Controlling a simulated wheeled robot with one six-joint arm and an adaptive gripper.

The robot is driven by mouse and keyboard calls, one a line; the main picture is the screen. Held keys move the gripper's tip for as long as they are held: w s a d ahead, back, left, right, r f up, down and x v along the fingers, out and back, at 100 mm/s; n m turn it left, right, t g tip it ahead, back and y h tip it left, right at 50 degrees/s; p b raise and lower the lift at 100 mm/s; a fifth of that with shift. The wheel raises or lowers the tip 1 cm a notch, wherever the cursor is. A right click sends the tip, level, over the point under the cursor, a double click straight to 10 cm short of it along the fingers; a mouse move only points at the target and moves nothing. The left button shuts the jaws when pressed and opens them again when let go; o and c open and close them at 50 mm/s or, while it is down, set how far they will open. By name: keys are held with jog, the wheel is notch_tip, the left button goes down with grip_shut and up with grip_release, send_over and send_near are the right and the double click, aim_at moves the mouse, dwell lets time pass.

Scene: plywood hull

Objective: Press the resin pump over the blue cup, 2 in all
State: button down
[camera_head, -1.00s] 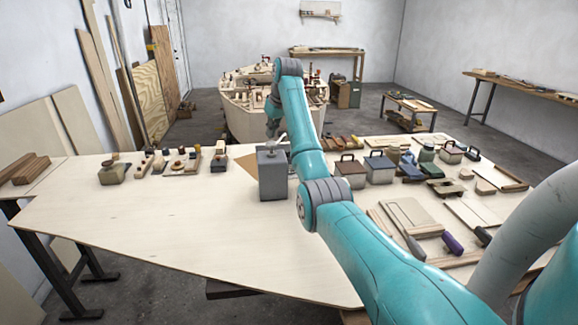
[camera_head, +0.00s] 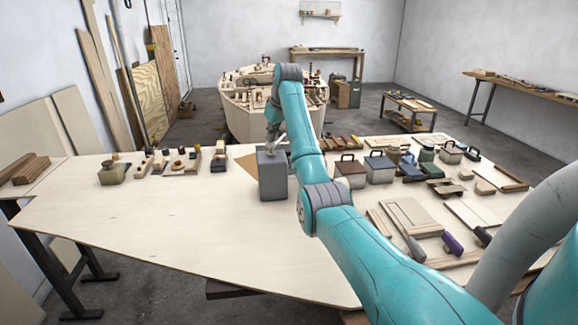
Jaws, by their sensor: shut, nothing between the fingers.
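The grey box-shaped resin container (camera_head: 272,176) stands upright on the workbench (camera_head: 150,225), just left of my arm. My gripper (camera_head: 274,146) is directly above its top, at the pump head, and looks shut with nothing between the fingers. The gripper covers most of the pump head, so I cannot tell how far down it is pressed. I cannot make out the blue cup; the container or my arm may hide it.
Several lidded boxes, such as one with a handle (camera_head: 379,168), and boards crowd the right side. The bench's front left is clear. A plywood hull (camera_head: 245,100) stands behind.

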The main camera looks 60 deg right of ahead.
jog(key=shift+f, duration=0.9)
jog(key=shift+r, duration=1.55)
jog(key=shift+f, duration=0.3)
jog(key=shift+f, duration=0.4)
